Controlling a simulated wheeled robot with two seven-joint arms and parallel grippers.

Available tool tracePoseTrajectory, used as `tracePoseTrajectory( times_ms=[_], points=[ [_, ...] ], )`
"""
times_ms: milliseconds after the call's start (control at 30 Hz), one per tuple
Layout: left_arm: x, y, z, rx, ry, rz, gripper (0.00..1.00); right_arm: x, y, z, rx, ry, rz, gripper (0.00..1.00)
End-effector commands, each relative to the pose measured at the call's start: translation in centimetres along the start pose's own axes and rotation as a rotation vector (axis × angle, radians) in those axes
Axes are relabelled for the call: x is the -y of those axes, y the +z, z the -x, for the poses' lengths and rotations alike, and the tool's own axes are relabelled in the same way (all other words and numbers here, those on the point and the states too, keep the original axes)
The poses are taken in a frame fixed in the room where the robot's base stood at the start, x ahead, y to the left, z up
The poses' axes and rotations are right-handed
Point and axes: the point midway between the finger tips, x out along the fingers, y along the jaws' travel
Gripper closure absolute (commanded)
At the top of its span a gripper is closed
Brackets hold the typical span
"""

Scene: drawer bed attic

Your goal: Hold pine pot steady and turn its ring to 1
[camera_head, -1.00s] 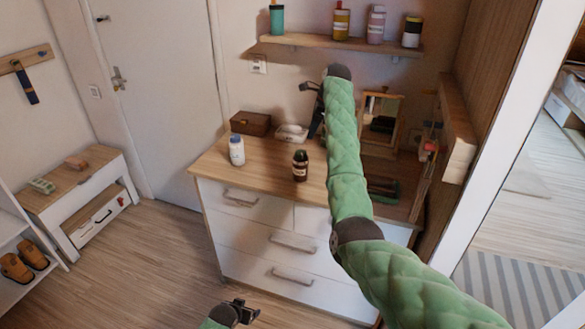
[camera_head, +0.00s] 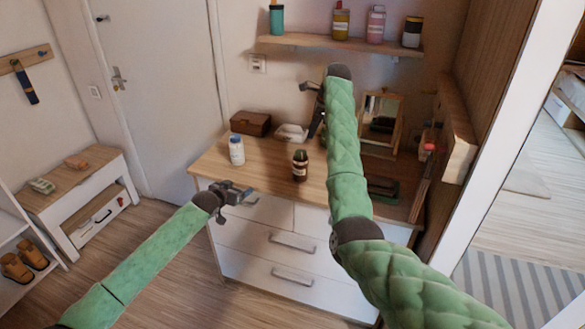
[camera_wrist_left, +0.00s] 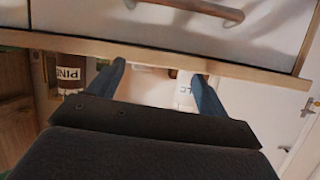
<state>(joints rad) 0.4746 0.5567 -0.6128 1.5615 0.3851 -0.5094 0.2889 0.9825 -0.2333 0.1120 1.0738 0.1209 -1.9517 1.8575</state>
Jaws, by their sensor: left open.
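The pine pot is a dark brown bottle (camera_head: 300,166) with a pale label, upright on the dresser top near its front edge. In the left wrist view it shows upside down at the upper left with "PIN" legible on its label (camera_wrist_left: 72,74); its ring markings are too small to read. My left gripper (camera_head: 246,191) is open and empty at the dresser's front edge, left of the pot and apart from it. Its two fingers (camera_wrist_left: 160,74) show in the wrist view. My right gripper (camera_head: 314,100) is over the back of the dresser, partly hidden by its arm.
A white bottle (camera_head: 237,150) stands on the dresser (camera_head: 215,165) left of the pot. A brown box (camera_head: 250,124) and a white dish-like item (camera_head: 291,133) lie behind. A mirror (camera_head: 381,122) stands at the right. Dresser top between bottles is clear.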

Motion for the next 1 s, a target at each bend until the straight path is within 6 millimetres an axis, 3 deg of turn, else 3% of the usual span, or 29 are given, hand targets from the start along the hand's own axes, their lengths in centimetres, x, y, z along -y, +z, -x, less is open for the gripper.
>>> tracePoseTrajectory(
  times_ms=[67,200,400,500,767,1000],
  points=[
    [-0.8,-3.0,-0.8,-0.031,0.016,-0.004,0.22,0.0,0.0,0.0,0.000,0.000,0.000,0.64],
    [-5.7,-6.8,-2.9,-0.065,0.065,0.002,0.22,0.0,0.0,0.0,0.000,0.000,0.000,0.64],
    [-12.8,-9.8,-5.1,-0.081,0.123,0.005,0.22,0.0,0.0,0.0,0.000,0.000,0.000,0.64],
    [-15.1,-10.8,-5.7,-0.086,0.141,0.003,0.22,0.0,0.0,0.0,0.000,0.000,0.000,0.64],
    [-17.5,-11.8,-6.6,-0.091,0.159,0.001,0.22,0.0,0.0,0.0,0.000,0.000,0.000,0.64],
    [-18.0,-12.1,-9.5,-0.090,0.158,0.001,0.22,0.0,0.0,0.0,0.000,0.000,0.000,0.64]
  ],
)
